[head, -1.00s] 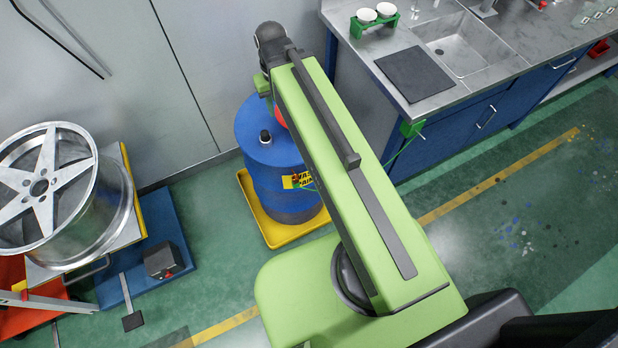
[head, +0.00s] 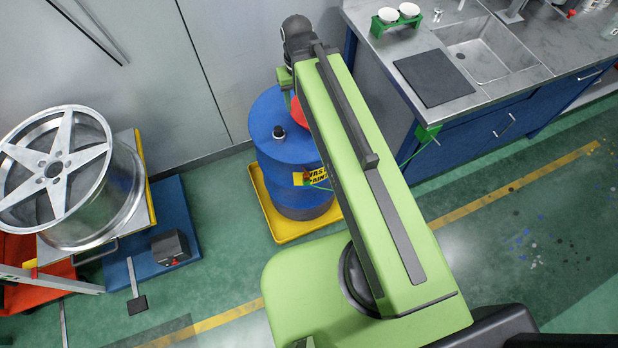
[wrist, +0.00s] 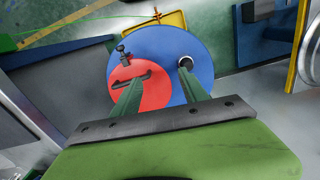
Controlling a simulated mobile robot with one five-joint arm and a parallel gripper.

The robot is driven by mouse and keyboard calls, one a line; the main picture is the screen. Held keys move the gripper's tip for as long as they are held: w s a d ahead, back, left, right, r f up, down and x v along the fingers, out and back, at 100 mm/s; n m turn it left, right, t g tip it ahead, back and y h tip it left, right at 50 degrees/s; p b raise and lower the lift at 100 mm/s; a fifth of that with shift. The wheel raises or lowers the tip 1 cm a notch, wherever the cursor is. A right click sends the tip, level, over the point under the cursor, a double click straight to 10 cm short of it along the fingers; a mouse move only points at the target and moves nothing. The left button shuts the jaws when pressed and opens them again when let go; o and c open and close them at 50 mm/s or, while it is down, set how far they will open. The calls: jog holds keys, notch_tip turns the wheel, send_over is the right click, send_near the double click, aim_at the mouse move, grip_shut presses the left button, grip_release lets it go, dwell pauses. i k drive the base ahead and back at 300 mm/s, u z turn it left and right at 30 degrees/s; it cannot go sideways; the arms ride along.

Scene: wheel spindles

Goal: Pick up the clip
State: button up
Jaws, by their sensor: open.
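A small dark and red clip (head: 306,177) appears to hang on the front side of the blue drum (head: 277,165), by its yellow label, at the end of a thin green cable. In the wrist view a small clip-like piece (wrist: 157,16) with the green cable shows beyond the drum's edge, over the yellow tray. My gripper (wrist: 160,72) is open, its two green fingers apart above the drum's top, with nothing between them. In the head view my arm hides most of the gripper.
The drum stands in a yellow tray (head: 275,236); a red round lid (wrist: 140,88) with a black fitting lies on its top. A metal bench with a sink (head: 485,52) is at the right. A wheel (head: 55,165) on a stand is at the left. Green floor is open at the right.

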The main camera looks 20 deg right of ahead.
aim_at(306, 180)
jog(key=z, duration=2.05)
jog(key=k, duration=2.1)
jog(key=u, duration=2.15)
jog(key=i, duration=1)
jog(key=u, duration=0.1)
